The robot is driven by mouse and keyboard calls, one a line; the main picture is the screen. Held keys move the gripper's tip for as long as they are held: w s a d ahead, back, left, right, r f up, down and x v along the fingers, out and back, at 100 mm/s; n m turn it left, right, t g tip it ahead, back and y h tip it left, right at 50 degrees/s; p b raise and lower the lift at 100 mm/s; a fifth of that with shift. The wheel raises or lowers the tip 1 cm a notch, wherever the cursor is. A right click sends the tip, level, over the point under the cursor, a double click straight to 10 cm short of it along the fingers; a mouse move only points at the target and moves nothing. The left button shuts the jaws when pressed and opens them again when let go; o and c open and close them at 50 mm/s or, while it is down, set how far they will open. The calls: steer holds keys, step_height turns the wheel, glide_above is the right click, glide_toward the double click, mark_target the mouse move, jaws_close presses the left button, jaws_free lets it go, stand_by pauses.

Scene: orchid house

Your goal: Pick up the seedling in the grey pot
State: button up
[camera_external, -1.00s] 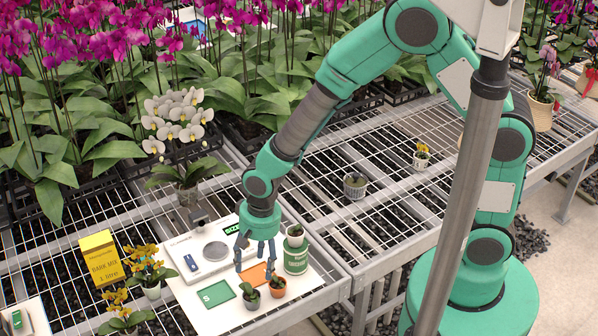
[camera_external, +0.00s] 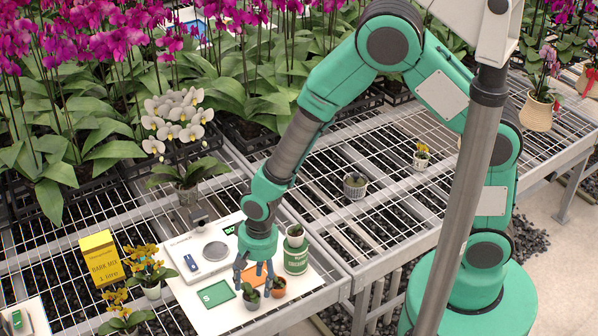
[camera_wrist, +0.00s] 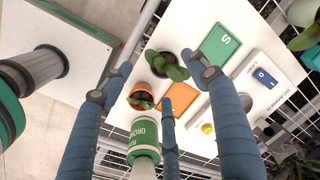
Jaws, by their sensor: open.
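A leafy seedling (camera_external: 250,290) in a dark grey pot (camera_external: 251,303) stands on the white board; its leaves also show in the wrist view (camera_wrist: 172,69). My gripper (camera_external: 253,285) is just above and around this seedling, its blue fingers spread, pointing down and empty. In the wrist view the fingertips lie on either side of the seedling and the terracotta pot (camera_wrist: 141,100); I cannot tell whether any finger touches. The terracotta pot (camera_external: 279,290), with a small seedling, stands close on the right.
Another greyish pot (camera_external: 355,190) stands on the mesh bench.

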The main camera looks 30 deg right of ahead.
mark_target(253, 299)
steer(key=shift+w+a+f, duration=0.1)
steer(key=shift+a+f, duration=0.05)
steer(key=shift+f, duration=1.1)
steer(key=shift+f, duration=0.1)
steer(key=shift+w+a+f+b, duration=0.15)
steer(key=shift+f+b, duration=0.4)
steer(key=shift+f, duration=0.7)
steer(key=shift+w+a+f+b, duration=0.15)
steer(key=shift+f+b, duration=0.35)
steer(key=shift+f, duration=0.75)
steer(key=shift+s, duration=0.1)
steer(key=c, duration=1.2)
